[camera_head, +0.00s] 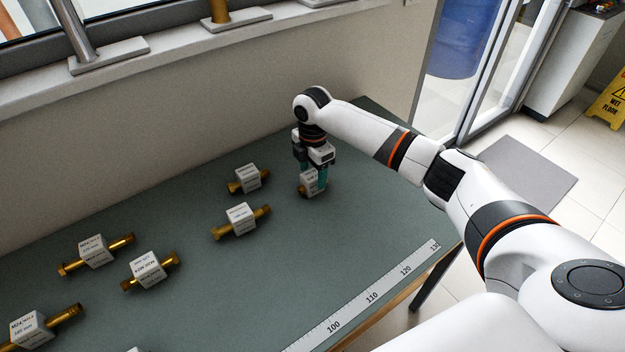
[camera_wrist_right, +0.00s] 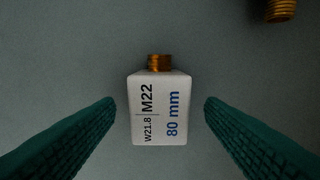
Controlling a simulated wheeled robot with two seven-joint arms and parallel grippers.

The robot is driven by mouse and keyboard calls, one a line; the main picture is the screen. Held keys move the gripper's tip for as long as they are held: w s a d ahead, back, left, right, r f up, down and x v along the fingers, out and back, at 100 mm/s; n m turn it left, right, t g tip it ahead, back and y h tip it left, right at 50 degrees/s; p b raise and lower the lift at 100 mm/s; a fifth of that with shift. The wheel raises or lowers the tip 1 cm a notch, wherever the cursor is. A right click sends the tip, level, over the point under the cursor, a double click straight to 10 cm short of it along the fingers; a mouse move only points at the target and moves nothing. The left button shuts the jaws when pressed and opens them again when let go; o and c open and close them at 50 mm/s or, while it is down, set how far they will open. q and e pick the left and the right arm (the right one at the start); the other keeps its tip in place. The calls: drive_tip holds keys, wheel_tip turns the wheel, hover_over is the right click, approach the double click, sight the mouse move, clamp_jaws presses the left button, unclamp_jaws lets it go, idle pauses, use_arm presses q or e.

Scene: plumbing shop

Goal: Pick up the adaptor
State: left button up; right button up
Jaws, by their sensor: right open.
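The adaptor (camera_head: 309,182) is a brass piece with a white block label, on the green table below my right gripper. In the right wrist view the adaptor (camera_wrist_right: 160,108) reads M22, W21.8 and 80 mm, with a brass end showing at its top. My right gripper (camera_head: 311,187) points down with its green fingers on either side of the adaptor. In the right wrist view the open fingers (camera_wrist_right: 160,120) have a gap on both sides of the label. My left gripper is not in view.
Other labelled brass adaptors lie to the left on the table, the nearest ones at the back (camera_head: 248,179) and in front of it (camera_head: 241,219). A ruler strip (camera_head: 370,297) runs along the front edge. The wall (camera_head: 200,120) rises behind the table.

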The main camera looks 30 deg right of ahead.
sight(313, 174)
drive_tip(key=shift+f, duration=1.7)
drive_tip(key=c, duration=1.1)
